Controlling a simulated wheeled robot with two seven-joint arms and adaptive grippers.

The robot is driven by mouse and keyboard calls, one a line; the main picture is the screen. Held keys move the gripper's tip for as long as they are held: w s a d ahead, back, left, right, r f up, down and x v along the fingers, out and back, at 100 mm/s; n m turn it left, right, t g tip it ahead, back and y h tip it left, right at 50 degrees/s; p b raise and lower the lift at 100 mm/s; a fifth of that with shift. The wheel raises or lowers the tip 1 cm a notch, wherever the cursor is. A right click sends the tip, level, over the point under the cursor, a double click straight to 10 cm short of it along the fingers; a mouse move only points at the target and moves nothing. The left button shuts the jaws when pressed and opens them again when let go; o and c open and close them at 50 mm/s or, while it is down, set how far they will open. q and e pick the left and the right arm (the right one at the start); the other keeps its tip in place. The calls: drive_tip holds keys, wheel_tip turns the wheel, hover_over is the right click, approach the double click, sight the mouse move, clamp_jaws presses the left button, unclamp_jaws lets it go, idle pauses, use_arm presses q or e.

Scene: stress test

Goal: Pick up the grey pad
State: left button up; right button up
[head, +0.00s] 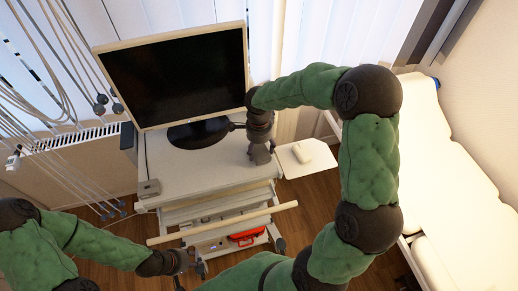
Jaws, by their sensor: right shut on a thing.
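My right gripper (260,152) points down over the right side of the white cart top, just right of the monitor's foot. It is shut on a small grey thing, which looks to be the grey pad; it is mostly hidden by the fingers and hard to tell apart from them. I cannot tell whether it touches the cart top. My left gripper (191,276) is low at the front of the cart, below the wooden-coloured bar, with its fingers apart and empty.
The white cart (190,178) carries a black-screened monitor (180,78) and a small grey box (148,188) at its left edge. A side shelf (294,165) holds a white mouse-like object (303,153). Cables hang at left; a white couch (450,190) stands right.

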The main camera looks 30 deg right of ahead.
wheel_tip(320, 180, up, 2)
drive_tip(key=shift+w+r, duration=0.1)
drive_tip(key=shift+r, duration=0.05)
drive_tip(key=s+a+r+b, duration=0.1)
drive_tip(key=s+a+r, duration=0.2)
drive_tip(key=s+r, duration=0.2)
drive_tip(key=s+a+r+b, duration=0.1)
drive_tip(key=s+a+r, duration=0.2)
drive_tip(key=s+r, duration=0.2)
drive_tip(key=s, duration=0.2)
drive_tip(key=shift+s+a, duration=0.25)
drive_tip(key=shift+s, duration=0.05)
drive_tip(key=shift+o, duration=0.2)
